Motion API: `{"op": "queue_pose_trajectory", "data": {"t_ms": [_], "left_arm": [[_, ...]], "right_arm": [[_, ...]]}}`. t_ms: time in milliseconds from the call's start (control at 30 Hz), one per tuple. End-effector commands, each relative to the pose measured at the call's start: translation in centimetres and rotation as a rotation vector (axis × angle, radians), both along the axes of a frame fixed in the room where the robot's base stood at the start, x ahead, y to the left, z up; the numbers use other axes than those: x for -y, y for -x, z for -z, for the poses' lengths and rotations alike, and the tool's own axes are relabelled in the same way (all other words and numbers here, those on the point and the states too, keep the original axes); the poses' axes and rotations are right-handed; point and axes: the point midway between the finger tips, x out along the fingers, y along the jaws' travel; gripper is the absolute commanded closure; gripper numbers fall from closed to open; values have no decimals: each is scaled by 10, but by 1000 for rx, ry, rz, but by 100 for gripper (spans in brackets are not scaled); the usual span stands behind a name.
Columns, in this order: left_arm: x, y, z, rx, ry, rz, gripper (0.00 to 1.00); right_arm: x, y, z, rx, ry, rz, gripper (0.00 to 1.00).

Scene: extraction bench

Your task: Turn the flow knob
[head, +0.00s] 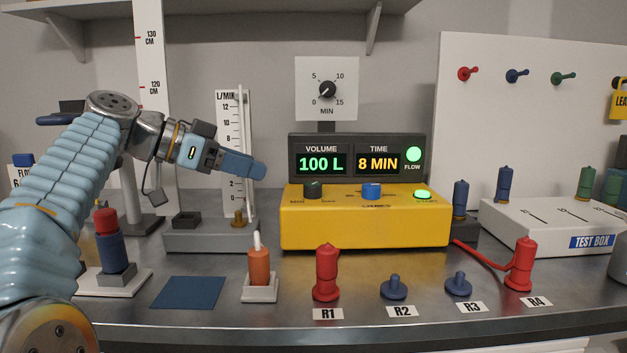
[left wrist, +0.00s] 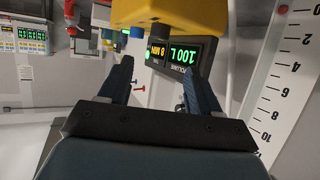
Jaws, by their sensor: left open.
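My left gripper (head: 254,168) is in front of the flow meter scale (head: 229,130) marked L/MIN, pointing right, left of the yellow pump unit (head: 365,225). In the left wrist view the gripper (left wrist: 158,66) has its fingers apart with nothing between them. A small brass knob (head: 239,218) sits at the foot of the flow meter, below the gripper and apart from it. My right gripper is not in view.
The display (head: 356,160) reads 100 L and 8 MIN, with a lit FLOW lamp (head: 413,154). An orange bottle (head: 259,268), a red-capped bottle (head: 109,240) and several fittings stand along the front. A white test box (head: 540,225) is at right. A blue mat (head: 188,292) is bare.

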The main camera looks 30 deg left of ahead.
Motion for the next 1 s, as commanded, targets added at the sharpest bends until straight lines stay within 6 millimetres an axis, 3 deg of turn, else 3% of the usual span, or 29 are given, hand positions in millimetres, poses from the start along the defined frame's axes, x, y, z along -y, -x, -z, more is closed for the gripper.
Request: {"op": "queue_pose_trajectory", "data": {"t_ms": [500, 700, 1000], "left_arm": [[55, -82, 40, -3, 1, 2, 37], [64, -94, 47, -1, 0, 1, 37], [65, -96, 48, -1, -1, 0, 40]], "right_arm": [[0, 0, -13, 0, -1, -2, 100], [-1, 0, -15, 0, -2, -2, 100], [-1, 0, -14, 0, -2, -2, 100]]}}
